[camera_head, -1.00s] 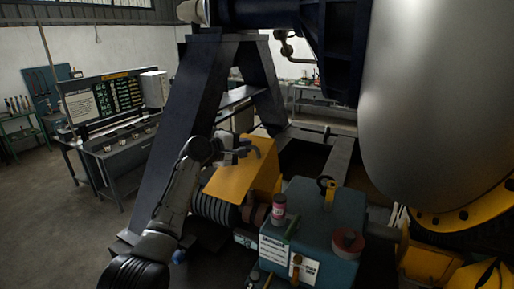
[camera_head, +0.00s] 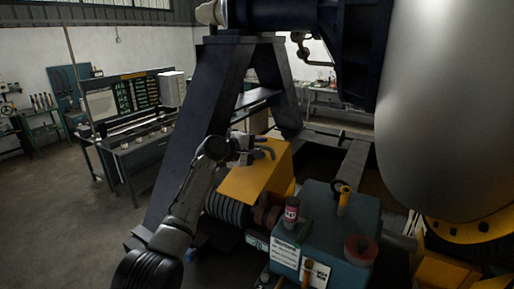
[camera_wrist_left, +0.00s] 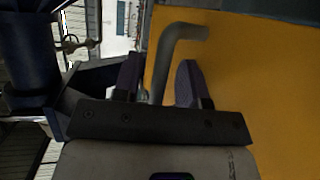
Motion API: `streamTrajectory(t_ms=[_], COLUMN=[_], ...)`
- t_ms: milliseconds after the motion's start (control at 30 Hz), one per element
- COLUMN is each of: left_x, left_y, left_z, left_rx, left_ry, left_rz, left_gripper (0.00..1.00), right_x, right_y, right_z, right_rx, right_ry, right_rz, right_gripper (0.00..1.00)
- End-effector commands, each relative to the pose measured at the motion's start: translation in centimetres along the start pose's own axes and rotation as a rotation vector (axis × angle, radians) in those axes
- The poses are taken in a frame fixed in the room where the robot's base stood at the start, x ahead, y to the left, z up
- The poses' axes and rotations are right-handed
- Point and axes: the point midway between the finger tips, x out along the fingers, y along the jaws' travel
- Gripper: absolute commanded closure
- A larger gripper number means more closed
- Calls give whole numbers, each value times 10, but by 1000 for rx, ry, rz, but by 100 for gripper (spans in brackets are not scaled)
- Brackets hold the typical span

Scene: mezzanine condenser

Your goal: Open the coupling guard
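The coupling guard (camera_head: 252,180) is a yellow box-shaped cover beside dark ribbed rings, and it looks closed. A bent grey bar handle (camera_head: 266,152) stands on its upper part. My left gripper (camera_head: 252,150) is at this handle. In the left wrist view the handle (camera_wrist_left: 176,48) runs between my two fingers (camera_wrist_left: 158,82), with gaps showing beside it, so the fingers are open around it. The yellow guard face (camera_wrist_left: 250,75) fills the right of that view. My right gripper is in neither current view.
A teal housing (camera_head: 325,225) with a red can (camera_head: 291,212) stands right of the guard. A dark A-frame support (camera_head: 205,125) rises behind my left arm. A large grey cylinder (camera_head: 445,110) hangs at the right. Open floor (camera_head: 60,215) lies at the left.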

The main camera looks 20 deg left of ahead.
Motion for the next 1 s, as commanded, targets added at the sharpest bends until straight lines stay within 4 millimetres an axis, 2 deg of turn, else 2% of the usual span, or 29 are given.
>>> streamTrajectory(t_ms=[167, 367, 800, 1000], left_x=[-6, -26, -103, -126], left_y=[-2, -4, -4, -2], left_z=[-1, -1, -1, 0], left_rx=[1, 3, 3, 1], left_ry=[1, 1, 2, 0], left_rz=[1, 2, 2, 1], left_gripper=[61, 61, 61, 61], right_x=[4, 16, 50, 58], right_y=[-1, -2, -5, -5], right_z=[1, 4, 15, 18], right_rx=[2, 6, 9, 8], right_ry=[0, 1, 2, 1], right_rz=[-1, -4, -7, -6], right_gripper=[57, 57, 57, 57])
